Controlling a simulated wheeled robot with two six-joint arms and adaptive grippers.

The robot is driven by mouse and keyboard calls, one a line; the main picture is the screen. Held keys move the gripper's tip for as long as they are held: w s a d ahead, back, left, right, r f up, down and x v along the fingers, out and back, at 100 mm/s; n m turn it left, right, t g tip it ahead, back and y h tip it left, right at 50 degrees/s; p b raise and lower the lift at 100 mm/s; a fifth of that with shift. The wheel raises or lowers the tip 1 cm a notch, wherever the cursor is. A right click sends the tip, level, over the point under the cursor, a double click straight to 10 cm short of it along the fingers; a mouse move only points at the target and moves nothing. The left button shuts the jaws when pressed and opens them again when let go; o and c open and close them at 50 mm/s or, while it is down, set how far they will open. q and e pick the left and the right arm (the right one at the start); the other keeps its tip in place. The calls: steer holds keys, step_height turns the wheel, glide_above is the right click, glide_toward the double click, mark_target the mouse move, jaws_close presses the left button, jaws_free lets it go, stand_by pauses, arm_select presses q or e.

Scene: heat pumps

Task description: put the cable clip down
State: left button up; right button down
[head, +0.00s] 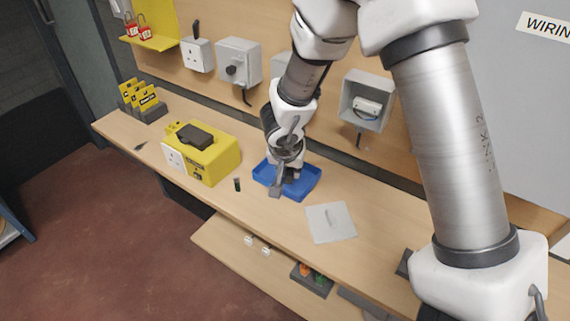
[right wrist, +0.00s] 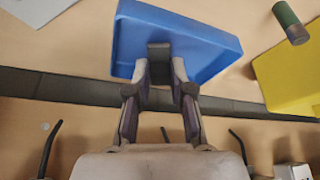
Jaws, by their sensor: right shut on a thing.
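My right gripper (head: 283,183) is over the blue tray (head: 311,183) on the workbench, pointing down. In the right wrist view my right gripper (right wrist: 159,70) is shut on a small dark block, which I take to be the cable clip (right wrist: 159,52). The clip is between the fingertips, in front of the blue tray (right wrist: 208,48). I cannot tell whether the clip touches the tray floor. In the head view the clip is hard to make out at the gripper. My left gripper is not in view.
A yellow box (head: 213,157) with a black top stands left of the tray. A small dark cylinder (head: 237,184) stands between them. A pale flat plate (head: 331,222) lies right of the tray. Grey boxes, including an open one (head: 350,107), hang on the back panel.

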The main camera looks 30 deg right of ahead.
steer(key=shift+w+d+r, duration=0.1)
steer(key=shift+w+d, duration=0.05)
steer(key=shift+w, duration=0.35)
steer(key=shift+w+d, duration=0.15)
steer(key=shift+w, duration=0.35)
steer(key=f, duration=0.1)
steer(key=f+b, duration=0.2)
steer(key=f, duration=0.1)
steer(key=shift+w+d, duration=0.1)
steer(key=shift+w, duration=0.2)
steer(key=shift+w+r, duration=0.1)
steer(key=c, duration=1)
jaws_free()
steer(key=p+v, duration=0.7)
steer(key=v, duration=0.5)
